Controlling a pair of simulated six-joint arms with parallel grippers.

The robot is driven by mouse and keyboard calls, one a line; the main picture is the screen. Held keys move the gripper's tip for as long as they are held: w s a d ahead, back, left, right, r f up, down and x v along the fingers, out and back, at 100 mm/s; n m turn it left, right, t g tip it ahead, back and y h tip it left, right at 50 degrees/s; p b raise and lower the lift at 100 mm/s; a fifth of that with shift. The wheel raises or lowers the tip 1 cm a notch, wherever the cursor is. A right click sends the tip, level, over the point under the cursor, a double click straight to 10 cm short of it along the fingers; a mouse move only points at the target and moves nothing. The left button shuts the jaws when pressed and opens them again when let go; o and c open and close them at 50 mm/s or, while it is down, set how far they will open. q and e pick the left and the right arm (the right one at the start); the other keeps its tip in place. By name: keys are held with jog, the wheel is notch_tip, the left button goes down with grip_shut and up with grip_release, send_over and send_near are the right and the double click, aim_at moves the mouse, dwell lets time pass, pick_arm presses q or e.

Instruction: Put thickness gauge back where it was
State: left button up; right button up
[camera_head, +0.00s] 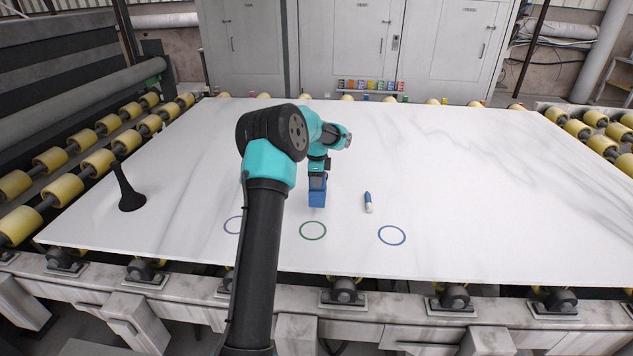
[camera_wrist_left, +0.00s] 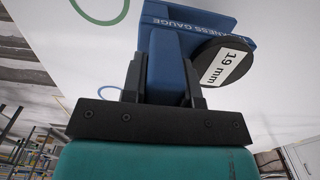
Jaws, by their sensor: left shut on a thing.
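The thickness gauge (camera_head: 316,197) is a blue block held in my left gripper (camera_head: 318,178), above the white slab (camera_head: 480,180) and just behind the green circle (camera_head: 313,230). In the left wrist view the blue gauge (camera_wrist_left: 190,22) carries lettering and a round dial reading "19 mm" (camera_wrist_left: 224,64). The fingers of my left gripper (camera_wrist_left: 165,75) are shut on its blue stem. Whether the gauge touches the slab is hard to tell. My right gripper does not show.
A blue-and-white marker-like object (camera_head: 368,202) lies to the right. The slab's right side is clear.

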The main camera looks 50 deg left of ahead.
pick_arm(q)
jog(key=shift+w+a+f, duration=0.1)
jog(key=shift+w+a, duration=1.35)
jog(key=shift+a, duration=0.3)
jog(key=shift+w+a+f, duration=0.15)
jog(key=shift+w, duration=0.05)
jog(key=shift+f, duration=1.8)
jog(key=o, duration=0.9)
notch_tip(320, 180, up, 12)
jog(key=shift+r, duration=0.1)
